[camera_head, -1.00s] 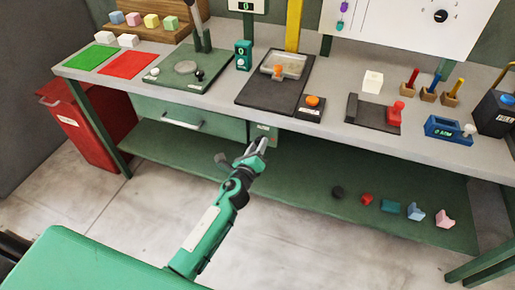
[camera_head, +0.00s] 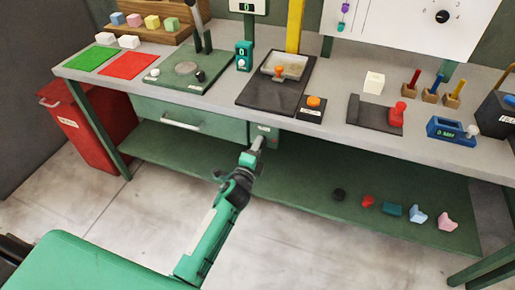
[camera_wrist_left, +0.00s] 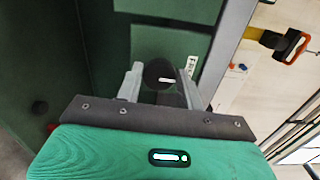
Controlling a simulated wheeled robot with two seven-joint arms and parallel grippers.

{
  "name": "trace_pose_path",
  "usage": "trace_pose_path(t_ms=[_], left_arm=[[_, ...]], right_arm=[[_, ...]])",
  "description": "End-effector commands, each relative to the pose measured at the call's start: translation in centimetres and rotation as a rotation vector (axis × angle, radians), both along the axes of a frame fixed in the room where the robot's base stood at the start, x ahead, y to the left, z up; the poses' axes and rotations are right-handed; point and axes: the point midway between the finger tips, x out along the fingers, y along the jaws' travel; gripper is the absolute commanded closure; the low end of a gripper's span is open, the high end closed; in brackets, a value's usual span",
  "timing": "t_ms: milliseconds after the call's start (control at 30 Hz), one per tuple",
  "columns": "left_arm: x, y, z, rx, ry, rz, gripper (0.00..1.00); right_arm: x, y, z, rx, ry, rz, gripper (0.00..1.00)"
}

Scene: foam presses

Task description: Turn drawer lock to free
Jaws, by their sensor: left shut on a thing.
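The drawer (camera_head: 220,125) under the bench is green with a silver bar handle (camera_head: 182,125) and looks shut. To its right is a small green lock panel (camera_head: 272,130), partly hidden by my left gripper. My left gripper (camera_head: 258,143) is at this panel. In the left wrist view, the dark round lock knob (camera_wrist_left: 160,74) with a white mark sits between the fingertips of my left gripper (camera_wrist_left: 160,85), which are shut on it. A white label (camera_wrist_left: 192,66) is beside the knob. My right gripper is not in view.
The grey bench top (camera_head: 225,102) above holds presses, coloured mats and blocks. A red bin (camera_head: 82,130) stands at the left. The lower green shelf (camera_head: 310,185) has several small parts at its right. The floor before the bench is clear.

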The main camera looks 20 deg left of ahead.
Motion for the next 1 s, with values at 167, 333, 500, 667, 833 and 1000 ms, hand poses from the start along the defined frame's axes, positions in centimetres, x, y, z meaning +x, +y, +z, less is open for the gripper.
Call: trace_pose_path(t_ms=[167,333,500,667,833,1000], left_arm=[[-0.05,0.03,-0.18,-0.044,0.004,0.001,0.85],[-0.05,0.01,-0.19,-0.059,0.005,0.001,0.85],[-0.05,0.01,-0.2,-0.061,0.005,0.001,0.85],[-0.05,0.01,-0.2,-0.06,0.005,0.001,0.85],[-0.04,0.01,-0.15,-0.06,0.004,0.001,0.41],[-0.02,0.01,-0.1,-0.059,0.003,0.0,0.41]], right_arm=[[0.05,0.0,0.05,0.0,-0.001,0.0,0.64],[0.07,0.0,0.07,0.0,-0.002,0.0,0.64],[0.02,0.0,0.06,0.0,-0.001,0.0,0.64],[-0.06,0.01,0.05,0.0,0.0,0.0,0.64],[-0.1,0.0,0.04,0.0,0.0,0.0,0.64],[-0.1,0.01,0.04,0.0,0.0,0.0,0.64]])
